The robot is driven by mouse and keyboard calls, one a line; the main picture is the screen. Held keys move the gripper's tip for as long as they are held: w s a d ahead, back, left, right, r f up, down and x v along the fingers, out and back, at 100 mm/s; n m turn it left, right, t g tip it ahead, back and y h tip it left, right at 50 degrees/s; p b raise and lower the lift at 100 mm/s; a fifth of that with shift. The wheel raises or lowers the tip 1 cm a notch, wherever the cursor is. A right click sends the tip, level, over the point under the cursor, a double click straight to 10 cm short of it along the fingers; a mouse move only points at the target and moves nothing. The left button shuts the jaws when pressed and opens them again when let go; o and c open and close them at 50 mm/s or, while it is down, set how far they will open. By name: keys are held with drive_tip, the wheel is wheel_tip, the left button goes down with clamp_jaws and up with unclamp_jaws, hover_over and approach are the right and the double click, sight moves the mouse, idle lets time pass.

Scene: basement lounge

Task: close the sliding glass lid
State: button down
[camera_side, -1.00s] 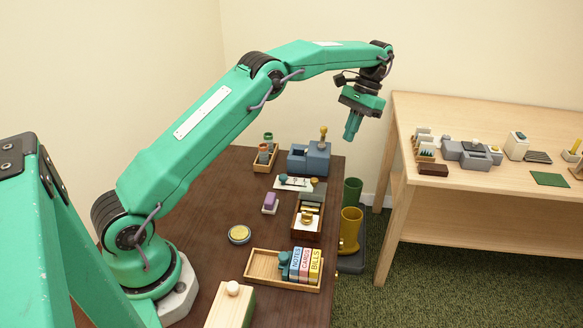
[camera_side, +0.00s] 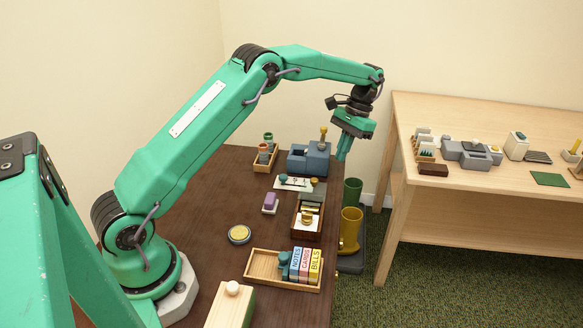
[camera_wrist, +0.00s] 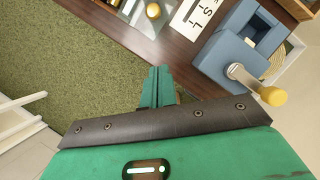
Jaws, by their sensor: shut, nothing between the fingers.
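A small dark wooden box (camera_side: 296,228) sits near the right edge of the brown table, with brass-coloured items inside. A grey panel (camera_side: 317,188) shows at its far end; I cannot tell for sure whether this is the glass lid. In the wrist view part of a box with a greyish pane (camera_wrist: 148,27) shows at the top edge, cut off, with a round brass knob (camera_wrist: 153,10) over it. How far the lid is open is unclear. My gripper (camera_side: 341,157) is shut and empty, in the air beyond the box, by the table's right edge; its fingers (camera_wrist: 158,74) point down.
A blue-grey block with a yellow-knobbed lever (camera_side: 310,158) stands behind the box. A lettered white card (camera_side: 293,184) lies between them. A wooden tray with labelled blocks (camera_side: 262,265) is in front. Green and yellow cups (camera_side: 350,230) stand off the table's right edge.

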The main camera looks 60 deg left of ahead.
sight(319, 196)
drive_tip(key=x, duration=0.4)
drive_tip(key=shift+s+f, duration=0.15)
drive_tip(key=shift+f, duration=0.05)
drive_tip(key=shift+s+r, duration=0.15)
drive_tip(key=shift+s, duration=1.75)
drive_tip(key=shift+s, duration=0.1)
drive_tip(key=shift+s+d, duration=1.85)
drive_tip(key=shift+w, duration=0.25)
